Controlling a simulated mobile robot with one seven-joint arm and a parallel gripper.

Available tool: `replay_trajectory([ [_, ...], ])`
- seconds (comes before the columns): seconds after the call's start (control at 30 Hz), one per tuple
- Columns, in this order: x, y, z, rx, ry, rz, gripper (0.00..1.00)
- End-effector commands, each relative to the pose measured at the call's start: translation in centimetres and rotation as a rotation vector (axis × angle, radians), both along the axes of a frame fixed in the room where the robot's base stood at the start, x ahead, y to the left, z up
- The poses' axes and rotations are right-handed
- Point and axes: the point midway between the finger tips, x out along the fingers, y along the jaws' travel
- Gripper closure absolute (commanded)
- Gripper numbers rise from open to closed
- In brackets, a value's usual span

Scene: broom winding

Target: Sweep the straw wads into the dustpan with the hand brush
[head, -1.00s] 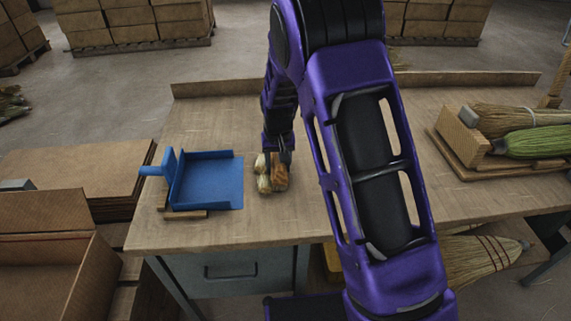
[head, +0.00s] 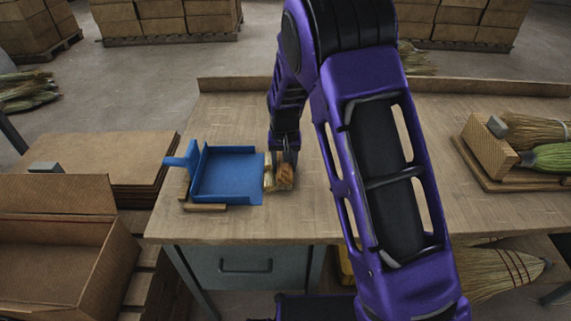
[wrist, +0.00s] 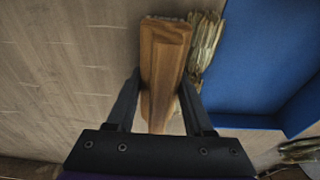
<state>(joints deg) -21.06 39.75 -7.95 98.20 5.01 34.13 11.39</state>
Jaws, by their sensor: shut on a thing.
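My gripper (head: 286,158) is shut on the wooden block of the hand brush (head: 285,174) at the workbench's front left. In the wrist view, the brush (wrist: 163,60) stands between the two fingers (wrist: 158,100). Pale straw wads (head: 268,180) lie between the brush and the blue dustpan (head: 228,177), at its open right edge. The wrist view shows straw (wrist: 205,42) right beside the brush, close against the blue pan (wrist: 265,60). Whether any straw is over the pan's lip is unclear. The brush hides part of the straw, and its bristles are hard to see.
The pan's raised walls and handle (head: 182,160) are on its left and back. A wooden tray (head: 488,175) with brooms stands at the bench's right. The bench (head: 370,210) has clear top around my arm. An open cardboard box (head: 60,240) is off the left end.

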Motion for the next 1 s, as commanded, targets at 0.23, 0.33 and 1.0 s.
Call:
replay_trajectory([
  [0.23, 0.0, 0.7, 0.1, 0.0, -0.001, 0.002, 0.97],
  [0.33, 0.0, 1.1, 0.1, 0.001, -0.001, 0.002, 0.97],
  [1.0, 0.0, 3.1, 0.2, 0.0, 0.0, 0.001, 0.97],
])
